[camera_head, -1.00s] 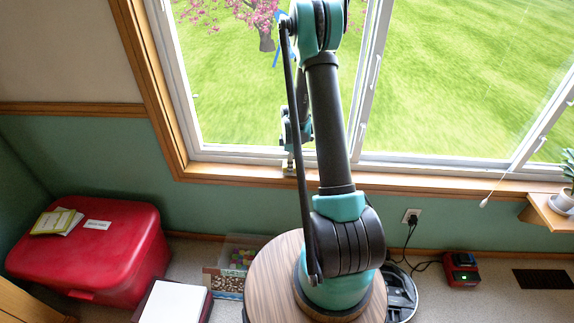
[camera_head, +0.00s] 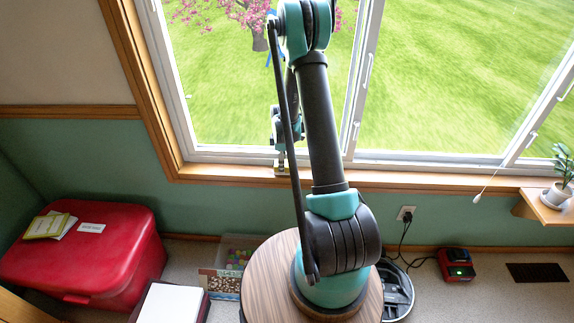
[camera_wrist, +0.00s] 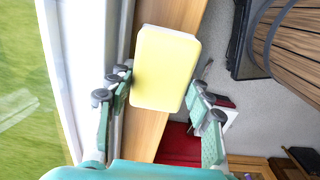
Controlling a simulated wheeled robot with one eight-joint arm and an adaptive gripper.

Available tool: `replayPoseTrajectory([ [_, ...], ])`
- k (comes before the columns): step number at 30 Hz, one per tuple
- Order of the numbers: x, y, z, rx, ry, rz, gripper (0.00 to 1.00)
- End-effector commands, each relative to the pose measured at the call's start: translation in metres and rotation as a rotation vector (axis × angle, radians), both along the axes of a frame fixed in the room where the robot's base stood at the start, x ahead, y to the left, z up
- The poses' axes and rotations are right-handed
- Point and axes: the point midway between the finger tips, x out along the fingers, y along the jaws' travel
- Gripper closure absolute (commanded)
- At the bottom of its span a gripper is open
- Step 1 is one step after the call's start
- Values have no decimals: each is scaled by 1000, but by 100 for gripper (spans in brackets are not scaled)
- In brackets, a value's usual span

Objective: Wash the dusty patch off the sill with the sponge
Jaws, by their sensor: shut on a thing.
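In the wrist view, a pale yellow sponge (camera_wrist: 165,68) with a white edge sits between the fingertips of my gripper (camera_wrist: 163,88), which is shut on it. The sponge lies over the wooden sill (camera_wrist: 147,135), beside the white window frame; I cannot tell whether it touches the wood. In the head view, my gripper (camera_head: 281,167) is small, down at the sill (camera_head: 400,183) below the left window pane. I cannot make out the dusty patch in either view; the sponge or my arm may cover it.
A red chest (camera_head: 100,255) with booklets stands at lower left, near a clear bin (camera_head: 235,255) and a wood-topped round table (camera_head: 265,280). A potted plant (camera_head: 558,190) stands on a shelf at right. A red charger (camera_head: 456,264) is on the floor.

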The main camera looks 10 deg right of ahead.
Motion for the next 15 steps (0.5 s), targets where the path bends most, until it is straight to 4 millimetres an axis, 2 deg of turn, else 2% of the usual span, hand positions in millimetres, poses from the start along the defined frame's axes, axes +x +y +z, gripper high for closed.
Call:
replayPoseTrajectory([
  [7, 4, 9, 0, 1, -3, 2, 73],
  [15, 11, 29, 1, 1, -3, 3, 72],
])
